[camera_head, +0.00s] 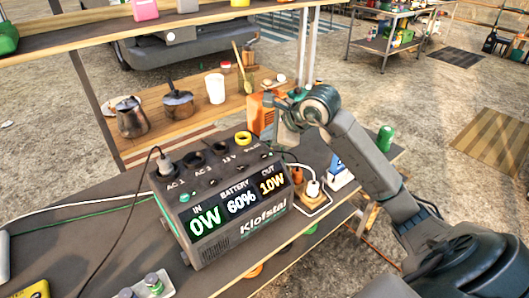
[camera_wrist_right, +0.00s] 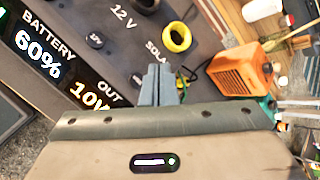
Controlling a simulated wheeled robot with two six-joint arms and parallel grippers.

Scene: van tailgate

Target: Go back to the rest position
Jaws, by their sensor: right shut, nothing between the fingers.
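My right gripper (camera_head: 280,138) is above the back right corner of a dark power station (camera_head: 220,246) in the head view. Its fingers (camera_wrist_right: 160,78) are together and empty in the right wrist view. My right arm reaches in from the lower right. My left gripper is not in view.
An orange box (camera_head: 261,114) stands behind the power station. A white plug (camera_head: 313,188) and a green can (camera_head: 386,134) are to the right. Pots (camera_head: 178,103) and a white cup (camera_head: 215,88) stand on a wooden shelf behind. A shelf board (camera_head: 215,22) runs above.

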